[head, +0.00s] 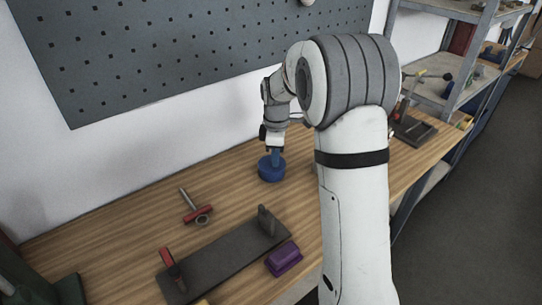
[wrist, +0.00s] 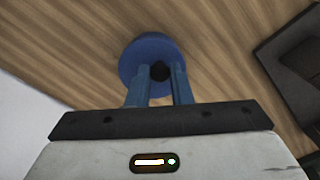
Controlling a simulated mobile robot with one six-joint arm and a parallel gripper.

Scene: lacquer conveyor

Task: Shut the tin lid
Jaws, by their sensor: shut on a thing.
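A round blue tin (head: 271,172) stands on the wooden bench in the head view, near the wall. In the wrist view its round blue lid (wrist: 139,62) shows from above, with a small black knob (wrist: 160,72) at its centre. My gripper (head: 275,155) reaches down over the tin from above. Its blue fingers (wrist: 160,78) are shut on the knob, one on each side. How the lid sits on the tin's rim is hidden from both views.
A dark flat plate with upright parts (head: 228,258), a purple block (head: 284,258) and a red-handled tool (head: 198,213) lie in front. A dark fixture (head: 412,130) stands at the right. A pegboard (head: 180,50) hangs behind. The bench around the tin is mostly clear.

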